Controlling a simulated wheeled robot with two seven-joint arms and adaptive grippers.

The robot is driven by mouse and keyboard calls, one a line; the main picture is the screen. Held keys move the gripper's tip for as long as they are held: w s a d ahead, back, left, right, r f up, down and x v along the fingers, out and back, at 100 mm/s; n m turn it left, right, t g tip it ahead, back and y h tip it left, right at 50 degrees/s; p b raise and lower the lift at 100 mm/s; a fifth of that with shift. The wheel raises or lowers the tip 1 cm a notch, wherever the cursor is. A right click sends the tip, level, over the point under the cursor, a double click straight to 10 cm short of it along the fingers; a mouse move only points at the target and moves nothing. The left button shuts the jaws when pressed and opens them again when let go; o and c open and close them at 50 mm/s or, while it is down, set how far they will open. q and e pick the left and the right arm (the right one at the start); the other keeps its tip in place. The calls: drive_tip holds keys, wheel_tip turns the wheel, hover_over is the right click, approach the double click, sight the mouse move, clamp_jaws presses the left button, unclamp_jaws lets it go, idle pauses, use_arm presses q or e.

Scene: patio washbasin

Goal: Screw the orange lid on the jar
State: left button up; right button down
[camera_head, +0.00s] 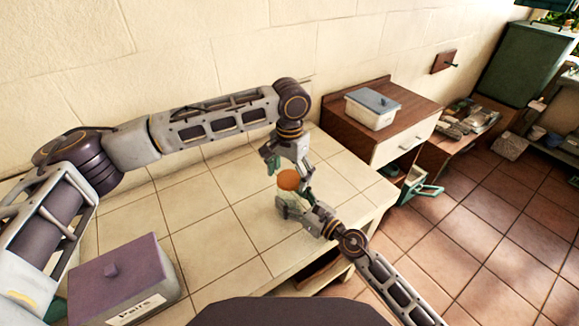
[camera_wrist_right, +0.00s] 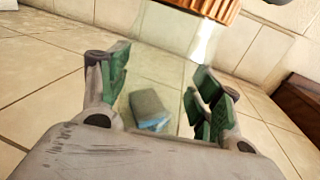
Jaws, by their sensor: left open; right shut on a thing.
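The clear glass jar (camera_head: 285,207) stands on the tiled counter, and the orange lid (camera_head: 289,180) sits at its top. Whether the lid is threaded on cannot be told. My right gripper (camera_head: 297,207) comes from the lower right and is shut on the jar's body. In the right wrist view the glass (camera_wrist_right: 165,72) lies between the green finger pads, with the ribbed orange lid (camera_wrist_right: 203,9) above. My left gripper (camera_head: 287,172) is open just above the lid, with a green finger to either side. Its contact with the lid is unclear.
A purple lidded box (camera_head: 118,276) stands at the counter's front left. A wooden cabinet (camera_head: 420,112) with a grey-lidded white container (camera_head: 371,112) is at the right. A grey-blue block (camera_wrist_right: 150,108) shows through the glass. The counter's middle is clear.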

use_arm(q)
drive_tip(key=shift+f, duration=0.25)
drive_tip(key=shift+c, duration=0.2)
drive_tip(key=c, duration=1)
drive_tip(key=shift+c, duration=0.2)
drive_tip(key=m, duration=0.3)
drive_tip(key=shift+m, duration=0.4)
drive_tip(key=m, duration=0.4)
drive_tip(key=o, duration=1.1)
